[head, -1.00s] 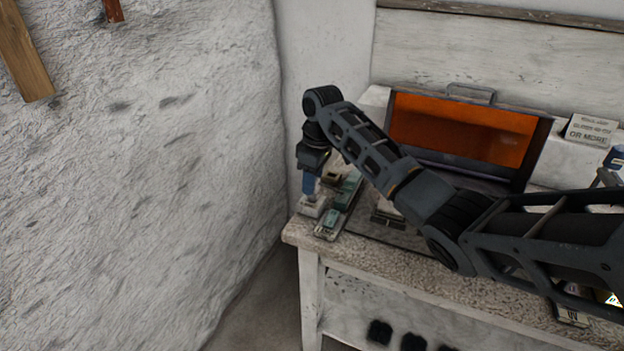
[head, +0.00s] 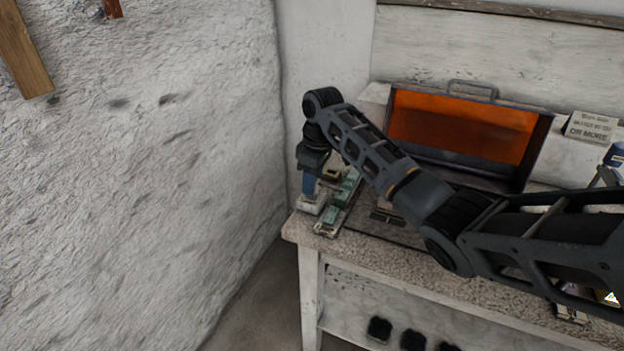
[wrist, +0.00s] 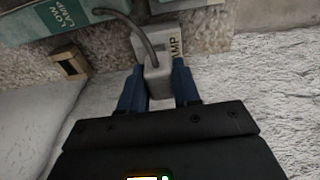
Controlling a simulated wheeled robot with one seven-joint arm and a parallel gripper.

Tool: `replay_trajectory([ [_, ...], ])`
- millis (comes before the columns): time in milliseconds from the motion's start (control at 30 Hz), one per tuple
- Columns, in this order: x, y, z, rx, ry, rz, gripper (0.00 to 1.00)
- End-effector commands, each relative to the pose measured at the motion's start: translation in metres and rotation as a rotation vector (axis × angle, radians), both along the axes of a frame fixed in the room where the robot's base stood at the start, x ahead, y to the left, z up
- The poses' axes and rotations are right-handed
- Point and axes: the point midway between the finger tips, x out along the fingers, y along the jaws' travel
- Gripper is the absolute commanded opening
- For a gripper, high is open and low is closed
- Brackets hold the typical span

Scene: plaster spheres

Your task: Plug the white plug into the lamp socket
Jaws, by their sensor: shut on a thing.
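The white plug (wrist: 158,84) looks pale grey in the wrist view, with a grey cable curving up from it to the left. My gripper (wrist: 157,66) is shut on it, one blue finger on each side. A pale socket block (wrist: 178,46) with a label ending "AMP" lies right behind the plug; I cannot tell whether the plug is in it or just over it. In the head view my gripper (head: 308,186) points down at a white block (head: 310,204) at the bench's left end. The plug cannot be made out there.
A teal block labelled "LOW LAMP" (wrist: 65,16) lies beside it, and a small brown-and-dark piece (wrist: 70,63) is at the left. In the head view, teal-topped blocks (head: 335,210) stand just right of my gripper. An orange-fronted case (head: 455,130) stands behind my arm. A rough white wall (head: 150,180) is close at left.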

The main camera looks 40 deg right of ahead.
Motion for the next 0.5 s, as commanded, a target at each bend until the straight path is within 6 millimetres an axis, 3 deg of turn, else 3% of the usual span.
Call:
replay_trajectory([
  [500, 0.000, 0.000, -0.012, 0.000, 0.000, 0.001, 0.01],
])
